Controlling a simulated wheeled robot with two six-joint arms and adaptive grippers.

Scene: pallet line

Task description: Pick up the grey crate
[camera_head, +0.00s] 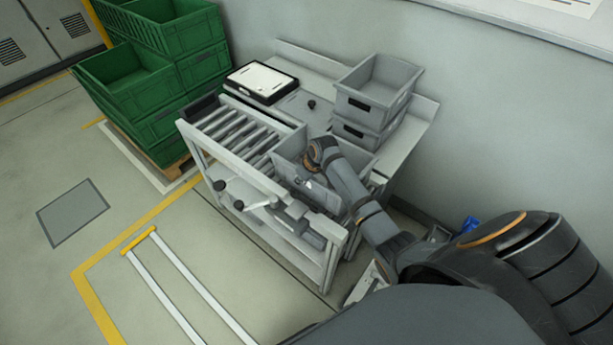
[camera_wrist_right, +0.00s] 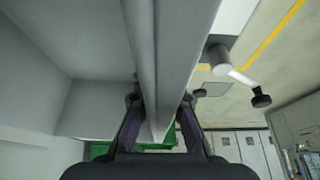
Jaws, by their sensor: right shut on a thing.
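A grey crate (camera_head: 288,147) sits at the front right end of the roller table, beside the rollers. In the head view my right arm reaches over it and hides much of its inside and near wall. My right gripper (camera_head: 306,184) is at the crate's near side. In the right wrist view its two dark fingers (camera_wrist_right: 162,118) are closed on either side of the crate's wall (camera_wrist_right: 165,50), so it is shut on the rim. I cannot tell any gap beneath the crate. My left gripper is not in view.
Two stacked grey crates (camera_head: 375,84) stand behind on the bench, close to the wall. A black-and-white flat box (camera_head: 261,81) lies left of them. Rollers (camera_head: 232,131) lie left of the crate. Green crates (camera_head: 125,80) stand on a pallet at left. Crank knobs (camera_head: 238,205) stick out in front.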

